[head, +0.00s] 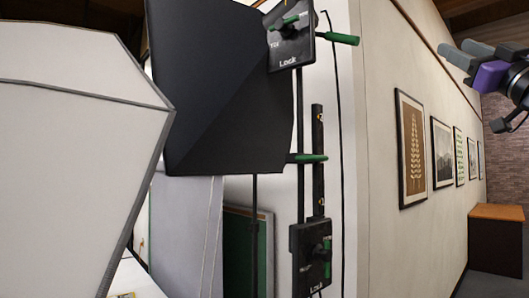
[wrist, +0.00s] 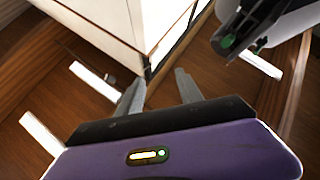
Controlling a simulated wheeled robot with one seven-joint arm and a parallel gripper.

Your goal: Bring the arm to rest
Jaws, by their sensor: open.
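My gripper (head: 462,52) is at the top right of the head view, with grey fingers and a purple body. It is raised in front of the pale wall and its fingers point left. In the wrist view, my gripper (wrist: 160,78) shows two grey fingers spread apart with nothing between them. The rest of my arm is mostly cut off by the right edge of the head view.
A large white softbox (head: 70,180) fills the left of the head view, beside a black panel (head: 220,90). Black brackets marked "Lock" (head: 312,255) stand near the middle. Framed pictures (head: 412,148) hang on the wall. A brown-topped cabinet (head: 497,235) stands at right.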

